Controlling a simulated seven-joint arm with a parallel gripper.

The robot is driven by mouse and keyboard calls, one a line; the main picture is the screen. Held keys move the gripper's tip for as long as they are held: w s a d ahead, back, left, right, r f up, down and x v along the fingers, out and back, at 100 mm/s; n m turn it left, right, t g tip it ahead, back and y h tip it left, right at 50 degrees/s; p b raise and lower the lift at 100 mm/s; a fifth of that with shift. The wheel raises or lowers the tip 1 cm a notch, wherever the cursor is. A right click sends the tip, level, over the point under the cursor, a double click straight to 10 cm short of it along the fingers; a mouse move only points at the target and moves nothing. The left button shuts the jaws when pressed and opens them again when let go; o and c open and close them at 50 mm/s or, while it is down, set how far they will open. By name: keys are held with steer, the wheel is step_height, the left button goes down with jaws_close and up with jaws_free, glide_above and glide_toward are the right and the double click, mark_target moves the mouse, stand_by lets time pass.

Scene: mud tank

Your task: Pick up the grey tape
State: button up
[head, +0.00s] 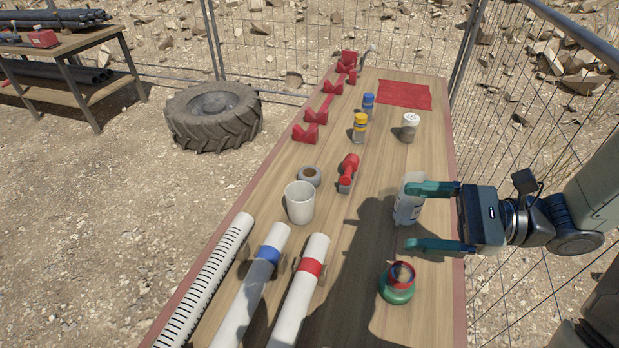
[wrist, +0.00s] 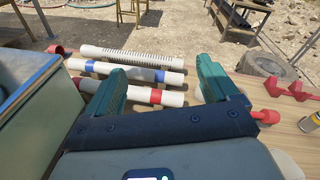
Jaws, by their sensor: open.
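The grey tape (head: 309,176) is a small roll lying flat on the wooden table (head: 390,290), just behind the white cup (head: 300,203) in the head view. I cannot make it out in the wrist view. My gripper (head: 409,216) is open with nothing held, above the right side of the table. It is well to the right of the tape and apart from it. In the wrist view, my gripper's two green fingers (wrist: 162,78) stand wide apart, with the pipes beyond them.
A red-handled tool (head: 348,173) lies right of the tape. White pipes (head: 298,292) fill the near left. Yellow (head: 360,127) and blue (head: 368,105) bottles stand farther back.

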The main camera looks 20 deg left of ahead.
step_height(320, 180, down, 9)
steer(key=w+a+n+g+h, duration=0.2)
steer(key=n+g+h, duration=0.7)
steer(key=n+h, duration=0.75)
steer(key=w+a+n+t+h, duration=0.65)
steer(key=w+n, duration=0.45)
steer(key=n, duration=0.2)
steer(key=w+a+r+n+t, duration=0.2)
steer(key=a+r+n+t, duration=0.25)
steer(key=a, duration=0.55)
steer(key=w+a+r+n+t+h, duration=0.1)
steer(key=w+a+r+n+t, duration=0.25)
steer(key=a+t, duration=0.4)
steer(key=w+a+r+n+t, duration=0.1)
steer(key=a+r+n+t, duration=0.3)
steer(key=a, duration=0.7)
steer(key=n, duration=0.1)
glide_toward(306, 174)
steer(key=shift+s+a+r+g, duration=0.45)
steer(key=shift+s+a+r, duration=0.55)
steer(key=shift+s, duration=0.05)
steer(key=shift+w+d+f, duration=0.15)
steer(key=shift+f, duration=0.15)
steer(key=x, duration=1.1)
steer(key=shift+w+d, duration=0.15)
steer(key=shift+d, duration=0.05)
steer(key=c, duration=0.9)
